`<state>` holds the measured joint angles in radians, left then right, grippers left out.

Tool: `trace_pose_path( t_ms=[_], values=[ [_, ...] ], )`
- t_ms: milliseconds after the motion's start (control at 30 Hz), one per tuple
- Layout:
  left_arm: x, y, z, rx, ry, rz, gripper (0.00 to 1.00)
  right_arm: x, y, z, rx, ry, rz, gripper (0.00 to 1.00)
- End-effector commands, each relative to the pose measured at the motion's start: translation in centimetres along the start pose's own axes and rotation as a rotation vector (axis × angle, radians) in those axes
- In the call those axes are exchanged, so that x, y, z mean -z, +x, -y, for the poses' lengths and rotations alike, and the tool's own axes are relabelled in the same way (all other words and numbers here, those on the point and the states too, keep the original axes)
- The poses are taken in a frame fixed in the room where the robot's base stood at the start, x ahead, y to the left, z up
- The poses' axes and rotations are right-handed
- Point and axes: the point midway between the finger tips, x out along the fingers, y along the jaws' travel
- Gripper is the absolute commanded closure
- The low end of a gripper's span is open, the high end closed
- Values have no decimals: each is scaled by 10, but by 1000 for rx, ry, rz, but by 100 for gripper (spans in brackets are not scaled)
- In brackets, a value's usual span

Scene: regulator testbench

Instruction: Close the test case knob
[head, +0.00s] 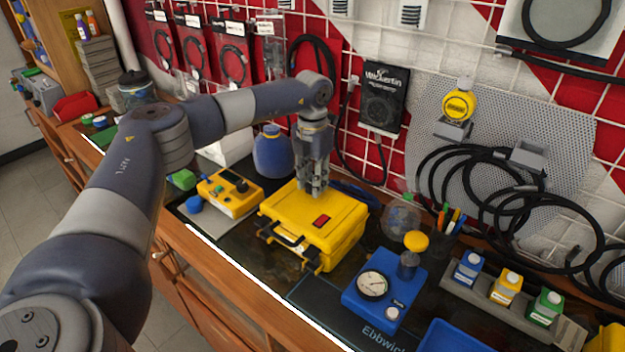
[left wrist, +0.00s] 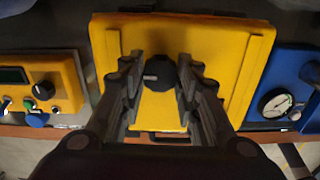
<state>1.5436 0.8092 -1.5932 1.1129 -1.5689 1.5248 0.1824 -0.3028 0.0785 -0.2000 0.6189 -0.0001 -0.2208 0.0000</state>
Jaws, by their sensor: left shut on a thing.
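The yellow test case (head: 285,222) stands closed on the bench in the head view, with a dark handle at its front and a red label on its lid. It also fills the middle of the left wrist view (left wrist: 235,40). A dark round knob (left wrist: 160,75) sits on the lid between my left fingers. My left gripper (head: 313,191) points straight down onto the lid and is shut on the knob; its fingers (left wrist: 160,68) flank it on both sides. The knob is hidden by the fingers in the head view. My right gripper is out of view.
A yellow control box (head: 229,193) stands left of the case. A blue gauge unit (head: 384,287) stands to its right, and a blue jug (head: 272,153) behind it. Several small bottles stand on a grey rack (head: 480,297) at the right. Cables hang on the wall grid.

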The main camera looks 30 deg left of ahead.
Motion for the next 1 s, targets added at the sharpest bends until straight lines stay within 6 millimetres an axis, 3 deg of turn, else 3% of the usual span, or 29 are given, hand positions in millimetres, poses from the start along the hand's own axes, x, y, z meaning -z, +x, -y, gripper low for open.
trace_pose_path(
  t_ms=[267, 1000],
  values=[
    [0, 0, 0, 0, 174, 0, 94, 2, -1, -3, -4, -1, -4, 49],
    [0, 0, 0, -1, 872, 1, 94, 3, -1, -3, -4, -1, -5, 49]
  ],
)
